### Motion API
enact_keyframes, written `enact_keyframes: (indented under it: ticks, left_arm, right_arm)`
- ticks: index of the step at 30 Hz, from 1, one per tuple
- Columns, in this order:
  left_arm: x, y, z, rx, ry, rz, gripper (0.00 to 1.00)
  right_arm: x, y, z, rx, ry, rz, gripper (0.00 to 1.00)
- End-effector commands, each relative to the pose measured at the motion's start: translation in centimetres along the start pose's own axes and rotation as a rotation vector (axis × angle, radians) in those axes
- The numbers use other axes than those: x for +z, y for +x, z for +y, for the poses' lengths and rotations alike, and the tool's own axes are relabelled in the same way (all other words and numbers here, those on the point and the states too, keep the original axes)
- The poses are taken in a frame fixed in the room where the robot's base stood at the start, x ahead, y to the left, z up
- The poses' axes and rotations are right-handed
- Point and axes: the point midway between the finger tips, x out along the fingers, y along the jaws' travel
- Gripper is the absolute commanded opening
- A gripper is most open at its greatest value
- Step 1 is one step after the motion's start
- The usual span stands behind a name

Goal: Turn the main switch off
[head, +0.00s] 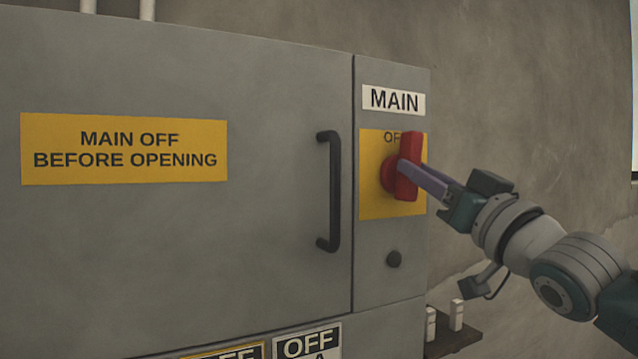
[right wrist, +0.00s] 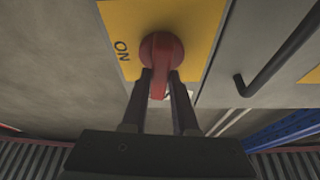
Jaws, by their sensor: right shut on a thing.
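The main switch is a red rotary handle (head: 409,150) on a yellow plate (head: 378,200), under a white MAIN label. In the head view the handle stands near upright, its upper end beside the OFF word and covering part of it. My right gripper (head: 405,168) comes from the right and is shut on the handle. In the right wrist view, the red handle (right wrist: 161,50) lies between the two fingers (right wrist: 160,82), and the word ON shows on the yellow plate (right wrist: 120,20), to the side of the handle. My left gripper is not in view.
The grey cabinet door (head: 260,230) has a black pull handle (head: 335,190) and a yellow MAIN OFF BEFORE OPENING sign (head: 124,149). A ledge (head: 450,342) with small white items is at lower right. Bare wall lies behind my right arm.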

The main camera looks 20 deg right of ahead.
Motion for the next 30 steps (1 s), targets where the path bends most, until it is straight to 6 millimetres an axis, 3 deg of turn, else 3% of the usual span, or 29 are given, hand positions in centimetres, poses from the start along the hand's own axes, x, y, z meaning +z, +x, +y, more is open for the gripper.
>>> enact_keyframes:
  ticks: [9, 25, 26, 30]
  left_arm:
    - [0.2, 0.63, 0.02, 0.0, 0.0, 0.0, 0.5]
    - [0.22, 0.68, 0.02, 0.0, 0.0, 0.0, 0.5]
    - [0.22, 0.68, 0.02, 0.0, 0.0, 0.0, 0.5]
    - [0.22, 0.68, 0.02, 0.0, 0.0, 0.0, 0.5]
  right_arm:
    - [0.26, -0.03, 0.1, -0.04, -0.107, -0.008, 0.0]
    - [0.23, -0.02, 0.06, -0.048, -0.127, -0.007, 0.0]
    - [0.23, -0.02, 0.05, -0.048, -0.127, -0.007, 0.3]
    - [0.17, -0.02, 0.03, -0.049, -0.125, -0.006, 0.45]
